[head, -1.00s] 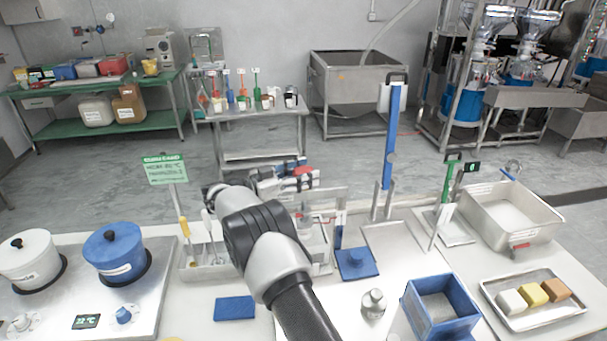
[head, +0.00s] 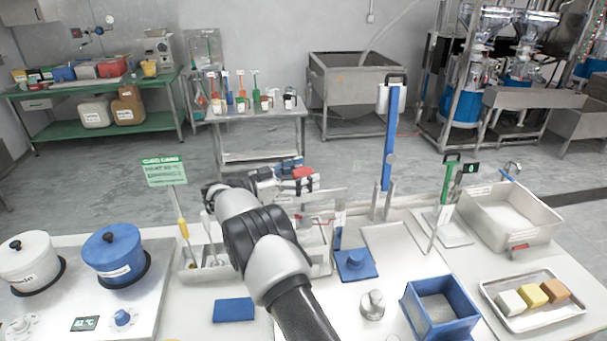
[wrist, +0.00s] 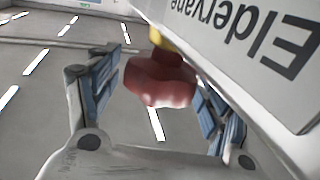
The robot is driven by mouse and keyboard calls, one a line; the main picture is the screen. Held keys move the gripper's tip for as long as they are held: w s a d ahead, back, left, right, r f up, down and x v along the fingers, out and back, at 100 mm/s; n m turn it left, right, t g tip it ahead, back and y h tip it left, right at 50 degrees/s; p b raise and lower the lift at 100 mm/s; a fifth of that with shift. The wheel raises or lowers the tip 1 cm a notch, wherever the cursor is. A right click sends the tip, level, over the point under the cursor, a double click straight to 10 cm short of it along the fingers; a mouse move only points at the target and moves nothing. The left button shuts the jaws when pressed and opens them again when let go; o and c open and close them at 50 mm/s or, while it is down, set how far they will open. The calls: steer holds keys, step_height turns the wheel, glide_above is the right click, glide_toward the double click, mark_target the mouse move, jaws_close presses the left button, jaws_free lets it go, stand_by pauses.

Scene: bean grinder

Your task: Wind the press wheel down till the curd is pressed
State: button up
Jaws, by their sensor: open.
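My gripper (head: 290,178) is stretched out over the middle of the bench, beside a pale upright panel (head: 325,204). In the wrist view, my gripper (wrist: 158,72) is open, with blue-padded fingers on either side of a red lobed knob (wrist: 160,84). The knob has a yellow neck and sits close to a white panel marked "Eldervane" (wrist: 255,35). Contact between fingers and knob cannot be told. In the head view, a small red part (head: 302,173) shows at the fingers. My arm hides much of the area behind it. No curd can be made out.
A blue pot (head: 112,250) and white pot (head: 28,258) stand left. A blue square plate with a post (head: 356,265), a metal weight (head: 372,305), an open blue box (head: 438,308) and a tray of blocks (head: 530,318) stand right. A tall blue post (head: 391,140) rises behind.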

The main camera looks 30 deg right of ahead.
steer(key=a, duration=1.2)
steer(key=shift+s, duration=0.1)
